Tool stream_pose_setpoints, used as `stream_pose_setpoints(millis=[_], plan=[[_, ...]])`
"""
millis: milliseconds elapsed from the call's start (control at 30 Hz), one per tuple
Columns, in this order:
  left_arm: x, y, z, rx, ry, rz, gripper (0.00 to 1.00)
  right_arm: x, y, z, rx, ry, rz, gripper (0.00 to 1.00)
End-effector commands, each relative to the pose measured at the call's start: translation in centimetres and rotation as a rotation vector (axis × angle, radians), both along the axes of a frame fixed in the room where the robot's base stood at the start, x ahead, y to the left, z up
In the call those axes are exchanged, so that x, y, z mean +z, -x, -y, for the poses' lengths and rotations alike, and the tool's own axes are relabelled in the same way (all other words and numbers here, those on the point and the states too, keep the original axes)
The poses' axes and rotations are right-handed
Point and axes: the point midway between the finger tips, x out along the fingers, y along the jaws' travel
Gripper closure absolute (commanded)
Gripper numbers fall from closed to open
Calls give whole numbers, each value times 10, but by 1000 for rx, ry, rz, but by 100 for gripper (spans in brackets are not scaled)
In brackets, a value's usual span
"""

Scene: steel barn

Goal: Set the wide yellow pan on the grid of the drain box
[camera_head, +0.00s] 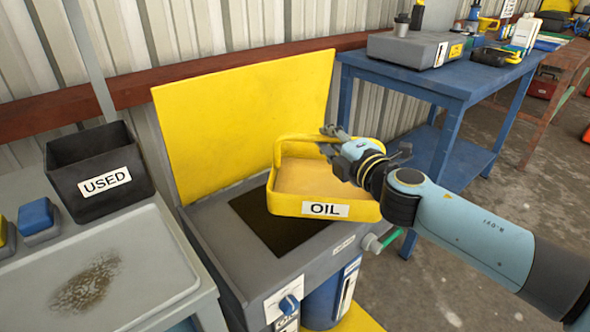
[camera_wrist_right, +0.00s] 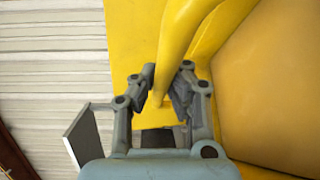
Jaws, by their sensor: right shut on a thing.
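The wide yellow pan (camera_head: 291,203) with an "OIL" label hangs in my right gripper (camera_head: 333,142), over the drain box (camera_head: 215,223). The right gripper is shut on the pan's rim bar, which also shows between the fingers in the right wrist view (camera_wrist_right: 165,85). The pan looks empty and tilts a little towards the head camera. The grid (camera_head: 262,222) is the dark area in the top of the drain box, partly hidden behind the pan. I cannot tell how high the pan is above it. My left gripper is not in view.
A raised yellow lid (camera_head: 235,110) stands behind the drain box. At the left, a grey bench (camera_head: 150,255) with an oily stain carries a black "USED" bin (camera_head: 98,170). A blue table (camera_head: 450,85) stands at the back right. A tap with a green handle (camera_head: 388,240) sticks out at the box's right.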

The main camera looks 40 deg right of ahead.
Motion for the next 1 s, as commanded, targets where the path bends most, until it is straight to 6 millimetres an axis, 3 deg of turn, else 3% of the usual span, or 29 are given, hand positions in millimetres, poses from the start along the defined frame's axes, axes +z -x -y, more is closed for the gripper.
stream_pose_setpoints(millis=[200,400,567,800,1000], plan=[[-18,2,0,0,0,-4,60,-29,-45,-15,0,-2,3,100],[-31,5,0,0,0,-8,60,-47,-73,-23,0,0,3,100],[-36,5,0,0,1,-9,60,-52,-79,-26,1,0,2,100],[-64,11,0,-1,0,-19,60,-87,-79,-25,1,1,1,100],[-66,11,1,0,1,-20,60,-89,-79,-25,1,0,3,100]])
